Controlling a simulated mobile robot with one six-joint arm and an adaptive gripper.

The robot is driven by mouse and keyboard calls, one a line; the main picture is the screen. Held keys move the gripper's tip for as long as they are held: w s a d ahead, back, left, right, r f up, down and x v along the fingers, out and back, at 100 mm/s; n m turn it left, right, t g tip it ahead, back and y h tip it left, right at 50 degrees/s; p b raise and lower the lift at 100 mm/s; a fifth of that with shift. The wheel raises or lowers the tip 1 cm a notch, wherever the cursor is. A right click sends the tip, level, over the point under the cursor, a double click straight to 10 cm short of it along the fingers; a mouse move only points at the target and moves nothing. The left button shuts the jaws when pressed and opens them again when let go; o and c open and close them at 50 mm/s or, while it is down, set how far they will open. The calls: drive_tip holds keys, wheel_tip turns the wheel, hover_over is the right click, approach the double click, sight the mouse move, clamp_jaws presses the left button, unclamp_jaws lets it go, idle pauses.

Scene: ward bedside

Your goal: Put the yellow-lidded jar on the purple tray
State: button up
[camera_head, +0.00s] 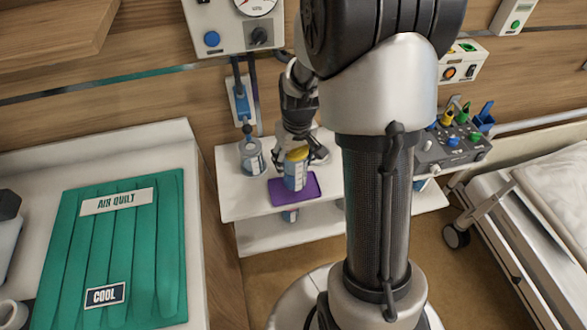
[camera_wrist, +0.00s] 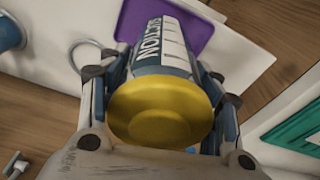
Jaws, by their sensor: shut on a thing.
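The tray also shows behind the jar in the wrist view (camera_wrist: 200,32). I cannot tell whether the jar's base touches the tray.
A control box with coloured knobs (camera_head: 455,143) is at right. A green quilt (camera_head: 115,255) lies on the left surface, and a bed (camera_head: 545,215) stands at far right.

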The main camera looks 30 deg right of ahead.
drive_tip(key=shift+f+b, duration=0.45)
drive_tip(key=shift+f, duration=1.35)
drive_tip(key=shift+f, duration=0.2)
drive_tip(key=o, duration=1.4)
drive_tip(key=shift+r, duration=0.1)
drive_tip(key=shift+c, duration=0.2)
drive_tip(key=shift+r, duration=0.1)
